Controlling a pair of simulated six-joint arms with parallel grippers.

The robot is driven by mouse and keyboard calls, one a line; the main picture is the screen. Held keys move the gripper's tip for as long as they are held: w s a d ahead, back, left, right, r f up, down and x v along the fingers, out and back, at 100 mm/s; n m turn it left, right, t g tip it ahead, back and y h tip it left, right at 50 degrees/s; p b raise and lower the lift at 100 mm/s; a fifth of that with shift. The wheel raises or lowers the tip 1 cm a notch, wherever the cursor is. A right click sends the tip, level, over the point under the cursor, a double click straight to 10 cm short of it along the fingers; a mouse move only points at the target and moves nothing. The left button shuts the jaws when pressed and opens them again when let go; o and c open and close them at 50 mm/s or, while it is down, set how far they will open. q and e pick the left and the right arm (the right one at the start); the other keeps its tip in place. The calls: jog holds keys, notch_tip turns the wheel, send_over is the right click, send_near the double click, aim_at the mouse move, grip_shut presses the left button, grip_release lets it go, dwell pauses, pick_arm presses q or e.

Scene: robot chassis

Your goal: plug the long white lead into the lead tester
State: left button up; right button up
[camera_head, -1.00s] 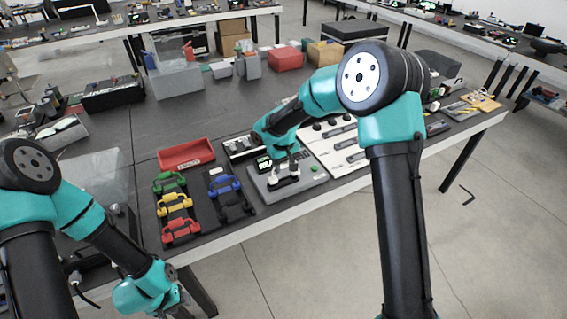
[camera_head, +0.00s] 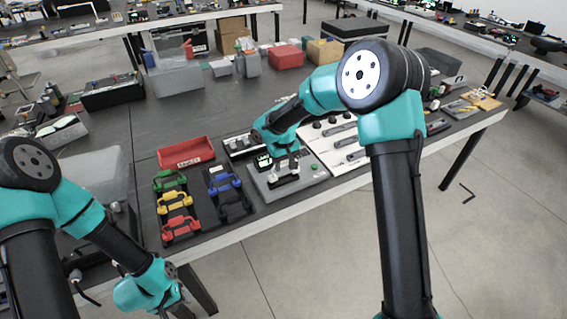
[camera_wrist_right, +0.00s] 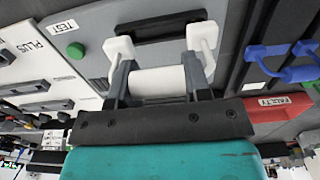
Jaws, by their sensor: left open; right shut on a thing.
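The long white lead (camera_wrist_right: 160,82) has a thick white middle and a white plug at each end. My right gripper (camera_wrist_right: 163,88) is shut around its middle. In the head view the right gripper (camera_head: 284,160) is over the grey lead tester (camera_head: 316,172). The tester (camera_wrist_right: 95,65) has a green button marked TEST and a black bar-shaped part beyond the lead. The plugs are over or against the tester face; I cannot tell whether they are in sockets. My left gripper (camera_head: 172,306) is open, low at the bottom left, away from the bench top.
Green, yellow, red and blue leads (camera_head: 224,182) lie on black mats left of the tester. A red tray (camera_head: 186,154), marked FAULTY in the wrist view, stands behind them. A white board (camera_head: 322,145) with grey leads and black knobs is at the right.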

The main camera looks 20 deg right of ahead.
jog(key=shift+f, duration=1.45)
dwell(0.4)
jog(key=o, duration=1)
jog(key=shift+r, duration=0.1)
notch_tip(320, 180, up, 17)
jog(key=shift+r, duration=0.15)
dwell(0.5)
